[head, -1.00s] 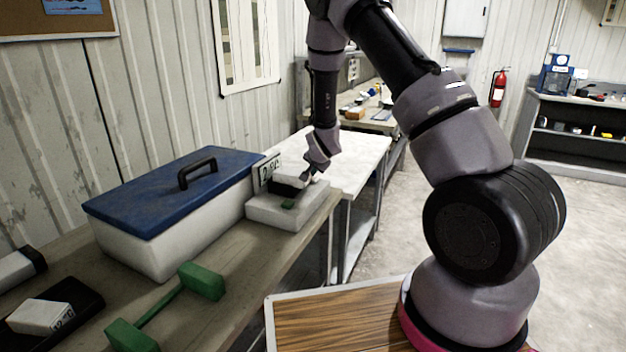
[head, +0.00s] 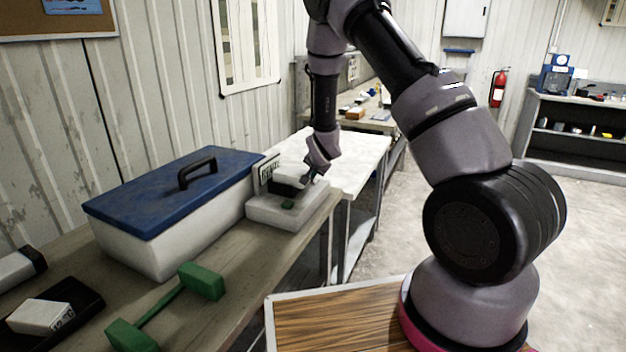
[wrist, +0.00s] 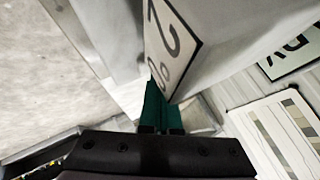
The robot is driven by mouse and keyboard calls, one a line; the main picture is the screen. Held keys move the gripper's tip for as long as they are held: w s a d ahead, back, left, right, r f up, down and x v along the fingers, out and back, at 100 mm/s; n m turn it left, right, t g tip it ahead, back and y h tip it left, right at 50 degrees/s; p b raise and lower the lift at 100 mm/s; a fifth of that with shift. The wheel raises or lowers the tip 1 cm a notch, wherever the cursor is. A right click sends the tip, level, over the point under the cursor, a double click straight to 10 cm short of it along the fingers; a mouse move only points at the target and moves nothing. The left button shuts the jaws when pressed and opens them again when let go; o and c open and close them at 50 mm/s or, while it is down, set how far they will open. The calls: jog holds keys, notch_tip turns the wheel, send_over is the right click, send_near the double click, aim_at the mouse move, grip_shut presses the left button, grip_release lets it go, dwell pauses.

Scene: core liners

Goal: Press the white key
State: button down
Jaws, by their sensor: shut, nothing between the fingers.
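A pale scale-like device (head: 262,212) stands on the bench beyond the blue-lidded box. A green key (head: 288,204) shows on its front, and an upright display panel (head: 267,172) stands at its back left. A black piece with a white block (head: 293,170) sits on top. I cannot make out a white key; it may be hidden by my gripper or the block. My gripper (head: 312,178) is at the device's right side, shut and empty. In the wrist view its green fingers (wrist: 160,108) are together beside a labelled pale block (wrist: 205,50). Contact cannot be told.
The blue-lidded box (head: 165,200) stands close to the device. A green dumbbell-shaped piece (head: 170,306) and a black tray (head: 85,312) with a white block (head: 40,316) lie nearer on the bench. A white table (head: 362,155) is behind, with clear space on top.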

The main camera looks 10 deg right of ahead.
jog(key=shift+r, duration=0.9)
jog(key=shift+r, duration=2.55)
notch_tip(320, 180, up, 11)
send_over(313, 181)
jog(key=s+d, duration=0.2)
jog(key=s, duration=0.3)
jog(key=s+d+r+n+g+y, duration=0.1)
jog(key=s+d+r+n, duration=0.15)
jog(key=s+r, duration=0.9)
jog(key=s+r+n, duration=0.1)
jog(key=s+r, duration=0.2)
jog(key=s, duration=0.8)
jog(key=s+d+r+n+g+y, duration=0.1)
jog(key=s+r, duration=0.3)
jog(key=s, duration=0.7)
jog(key=shift+s+d+r, duration=0.25)
jog(key=shift+s, duration=0.05)
